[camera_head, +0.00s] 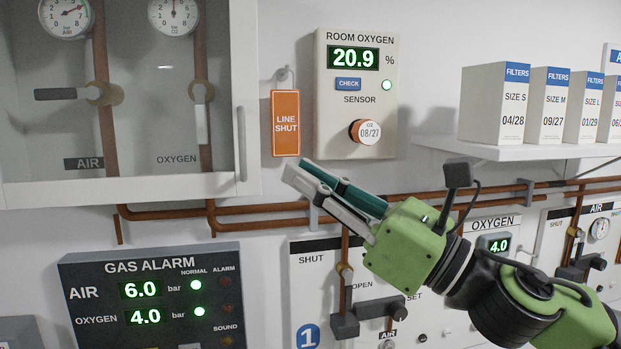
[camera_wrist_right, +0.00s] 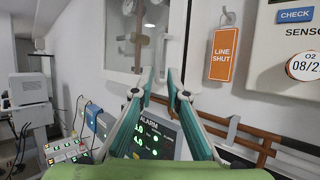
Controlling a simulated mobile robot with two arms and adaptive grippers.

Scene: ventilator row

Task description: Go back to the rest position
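My right gripper (camera_head: 297,170) reaches in from the lower right in the head view, in front of the wall panels. Its fingers point up and left, just below the orange LINE SHUT tag (camera_head: 285,123). The wrist view shows the two fingers of this gripper (camera_wrist_right: 160,80) apart, with nothing between them. My left gripper is in neither view.
A glass-fronted cabinet (camera_head: 250,185) with gauges hangs at the upper left. The gas alarm panel (camera_head: 85,293) is below it. The room oxygen sensor (camera_head: 359,110) is above my gripper. A shelf (camera_head: 520,151) with filter boxes juts out at the right. Copper pipes (camera_head: 262,209) run behind.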

